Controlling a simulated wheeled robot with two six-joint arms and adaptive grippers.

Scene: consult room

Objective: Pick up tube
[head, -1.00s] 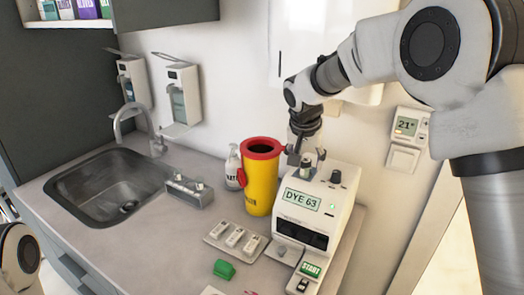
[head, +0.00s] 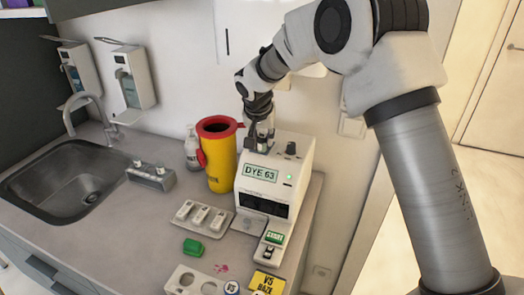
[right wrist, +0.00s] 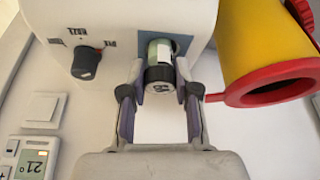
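The tube (right wrist: 160,57) has a pale label, a green band and a dark cap. It stands in a socket on top of the white machine (head: 268,188), whose display reads DYE 63. My right gripper (head: 259,128) is over the machine's top. In the right wrist view my right gripper (right wrist: 160,78) has its fingers apart, one on each side of the tube, with narrow gaps that look clear of it. In the head view the tube is mostly hidden by the gripper. My left gripper is not in view.
A yellow bin with a red rim (head: 222,168) stands close beside the machine. A dark knob (right wrist: 86,62) sticks up near the tube. The sink (head: 62,196) is left.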

